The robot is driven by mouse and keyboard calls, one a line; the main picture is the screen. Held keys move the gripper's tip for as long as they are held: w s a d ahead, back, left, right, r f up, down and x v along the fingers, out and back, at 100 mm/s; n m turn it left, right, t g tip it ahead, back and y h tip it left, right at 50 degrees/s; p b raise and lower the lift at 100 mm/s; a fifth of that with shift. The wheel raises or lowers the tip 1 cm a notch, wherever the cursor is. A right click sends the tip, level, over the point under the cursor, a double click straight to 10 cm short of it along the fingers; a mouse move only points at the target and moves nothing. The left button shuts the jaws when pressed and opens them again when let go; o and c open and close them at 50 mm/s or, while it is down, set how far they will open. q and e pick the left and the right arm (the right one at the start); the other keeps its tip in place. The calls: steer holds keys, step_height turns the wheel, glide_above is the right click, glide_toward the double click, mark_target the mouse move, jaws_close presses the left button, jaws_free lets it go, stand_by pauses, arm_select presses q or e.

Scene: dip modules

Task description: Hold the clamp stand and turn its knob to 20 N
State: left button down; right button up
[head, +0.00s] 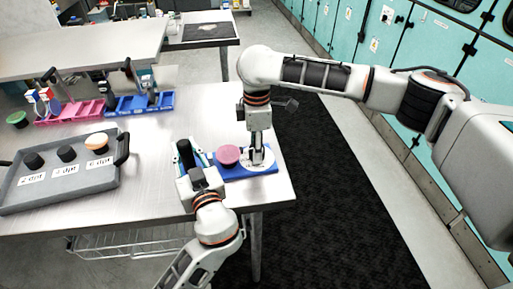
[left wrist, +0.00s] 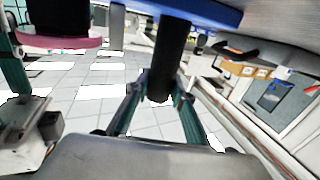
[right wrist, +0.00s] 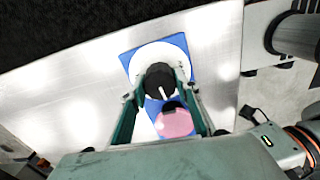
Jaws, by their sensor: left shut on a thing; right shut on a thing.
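The clamp stand has a blue base (head: 233,174) near the table's right corner, with a white dial (right wrist: 152,53), a dark knob (right wrist: 158,78), a pink round pad (head: 228,154) and an upright black post (head: 185,152). My left gripper (head: 190,163) is shut on the post, which also shows between its fingers in the left wrist view (left wrist: 168,60). My right gripper (head: 257,154) points down and is shut on the knob. A white pointer line shows on the knob in the right wrist view. The dial's markings are too small to read.
A grey tray (head: 88,190) with dark handles and several labelled round pieces lies on the left. A pink rack (head: 75,113) and a blue rack (head: 140,104) stand behind it. The table's front and right edges are close to the stand.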

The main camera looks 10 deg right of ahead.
steer(key=m, duration=0.5)
steer(key=shift+m, duration=0.3)
steer(key=shift+w+m, duration=0.1)
steer(key=shift+m, duration=2)
steer(key=o, duration=0.8)
steer(key=shift+o, duration=0.2)
steer(key=shift+r, duration=0.1)
step_height(320, 180, up, 12)
